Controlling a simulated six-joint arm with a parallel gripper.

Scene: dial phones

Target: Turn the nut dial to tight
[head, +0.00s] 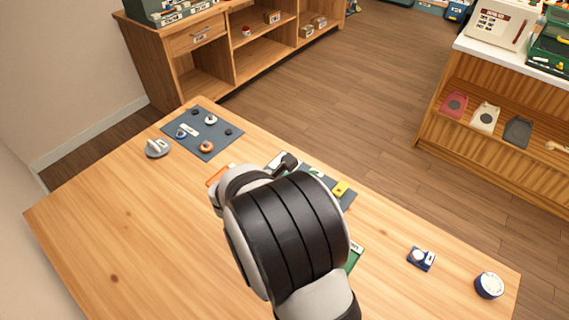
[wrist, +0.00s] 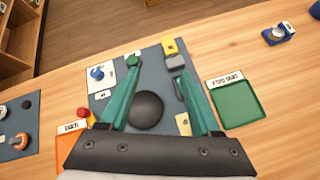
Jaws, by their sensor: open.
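My gripper (wrist: 155,64) has two teal fingers, spread apart over a grey mat (wrist: 153,78) in the wrist view. A dark round knob (wrist: 146,111) shows between the fingers, and nothing is clearly gripped. A blue knob (wrist: 98,74) on a white plate sits left of the left fingertip. A grey block (wrist: 177,62) is by the right fingertip. I cannot tell which part is the nut dial, and no tight mark is readable. In the head view my arm hides most of this mat (head: 345,200).
A green tray (wrist: 238,104) lies right of the mat and an orange tray (wrist: 68,147) left. A yellow part (wrist: 169,45) is at the mat's far edge. A blue box (head: 421,259) and a round blue item (head: 489,286) stand at the right.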

